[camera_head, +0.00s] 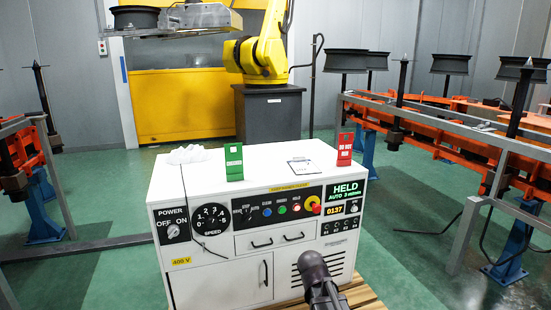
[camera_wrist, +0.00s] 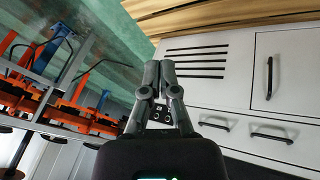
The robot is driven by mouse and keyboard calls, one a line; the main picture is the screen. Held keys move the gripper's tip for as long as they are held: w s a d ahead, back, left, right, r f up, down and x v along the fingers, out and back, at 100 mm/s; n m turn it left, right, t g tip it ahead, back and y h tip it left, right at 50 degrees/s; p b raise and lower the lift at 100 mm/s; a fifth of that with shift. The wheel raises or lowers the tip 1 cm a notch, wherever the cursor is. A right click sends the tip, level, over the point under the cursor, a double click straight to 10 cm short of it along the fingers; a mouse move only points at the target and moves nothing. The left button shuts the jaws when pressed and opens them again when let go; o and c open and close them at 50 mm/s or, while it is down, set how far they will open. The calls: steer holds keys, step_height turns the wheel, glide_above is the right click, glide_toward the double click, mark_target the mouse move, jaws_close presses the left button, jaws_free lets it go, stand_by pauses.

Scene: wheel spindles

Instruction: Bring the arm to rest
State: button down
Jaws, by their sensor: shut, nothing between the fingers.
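My gripper (camera_wrist: 160,75) is in the middle of the wrist view, its two grey fingers together with nothing between them. Behind it in that view is the white front of the control cabinet, seen rotated, with slotted vents (camera_wrist: 195,62). The fingers look apart from the cabinet, but the exact gap cannot be told. In the head view, a dark part of my arm (camera_head: 322,283) rises at the bottom centre, in front of the cabinet's lower right; the fingers cannot be made out there.
The white control cabinet (camera_head: 215,270) carries a green sign (camera_head: 234,162), a red sign (camera_head: 345,149) and a clipboard (camera_head: 302,166). Its display (camera_head: 347,190) reads HELD. An orange conveyor (camera_head: 430,138) with dark wheels stands right. A yellow robot (camera_head: 262,55) stands behind.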

steer(key=s+f+n+g+y, duration=0.1)
steer(key=s+g+y, duration=0.3)
steer(key=s, duration=1)
step_height(320, 180, up, 36)
steer(key=p, duration=3.7)
steer(key=shift+d+r+p, duration=0.25)
steer(key=shift+d+p, duration=0.1)
steer(key=shift+d, duration=0.05)
